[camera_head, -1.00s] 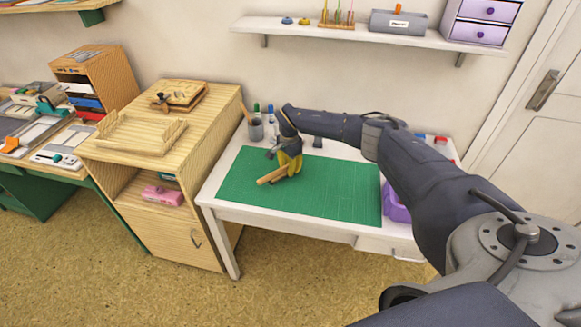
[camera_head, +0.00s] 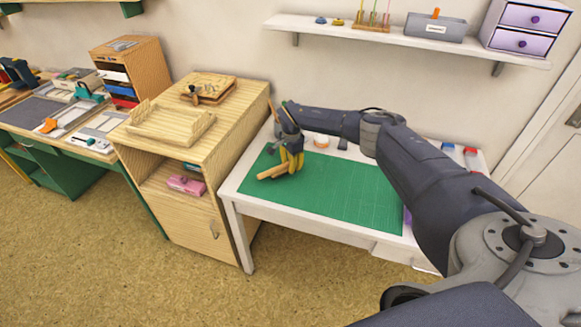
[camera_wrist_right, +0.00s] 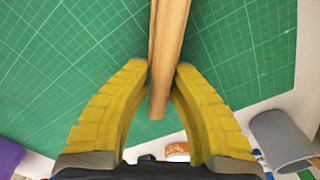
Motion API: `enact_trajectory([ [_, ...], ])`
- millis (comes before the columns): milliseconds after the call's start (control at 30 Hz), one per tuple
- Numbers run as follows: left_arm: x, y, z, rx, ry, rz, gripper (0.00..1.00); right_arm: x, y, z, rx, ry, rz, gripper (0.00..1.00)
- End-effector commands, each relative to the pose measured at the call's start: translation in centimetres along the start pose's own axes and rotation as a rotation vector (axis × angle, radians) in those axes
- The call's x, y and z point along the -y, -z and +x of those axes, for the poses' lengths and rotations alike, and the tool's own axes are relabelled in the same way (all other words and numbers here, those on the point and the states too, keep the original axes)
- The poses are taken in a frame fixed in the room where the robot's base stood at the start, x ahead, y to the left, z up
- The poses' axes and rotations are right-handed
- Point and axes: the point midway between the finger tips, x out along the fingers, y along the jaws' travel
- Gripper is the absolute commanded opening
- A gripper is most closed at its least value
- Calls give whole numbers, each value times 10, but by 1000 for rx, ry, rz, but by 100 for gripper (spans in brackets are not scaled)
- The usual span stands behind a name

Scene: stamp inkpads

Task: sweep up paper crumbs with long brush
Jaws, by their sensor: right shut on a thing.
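My right gripper (camera_head: 291,160) is over the far left part of a green cutting mat (camera_head: 335,195) on the white table. Its yellow fingers are closed on a wooden handle (camera_head: 271,172), which I take to be the long brush. In the right wrist view the handle (camera_wrist_right: 169,45) runs up and away between the fingertips (camera_wrist_right: 161,75), its near end just inside them. The bristle end is out of sight in that view and cannot be made out in the head view. No paper crumbs can be made out on the mat. My left gripper is not in view.
A grey cup (camera_wrist_right: 280,140) stands off the mat's edge in the right wrist view, and a purple object (camera_wrist_right: 8,157) lies at its left. A wooden cabinet (camera_head: 190,215) adjoins the table's left side. The mat's middle and right are clear.

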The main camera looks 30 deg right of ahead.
Motion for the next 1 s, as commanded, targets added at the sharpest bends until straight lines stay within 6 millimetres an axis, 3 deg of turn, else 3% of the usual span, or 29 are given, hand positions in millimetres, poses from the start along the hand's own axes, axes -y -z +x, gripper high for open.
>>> enact_trajectory([
  [100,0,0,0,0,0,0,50,1,0,-23,-2,3,-1,0],
  [600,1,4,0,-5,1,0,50,2,-2,-66,0,2,-4,0],
  [1000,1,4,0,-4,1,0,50,1,-2,-80,-1,-1,-4,0],
])
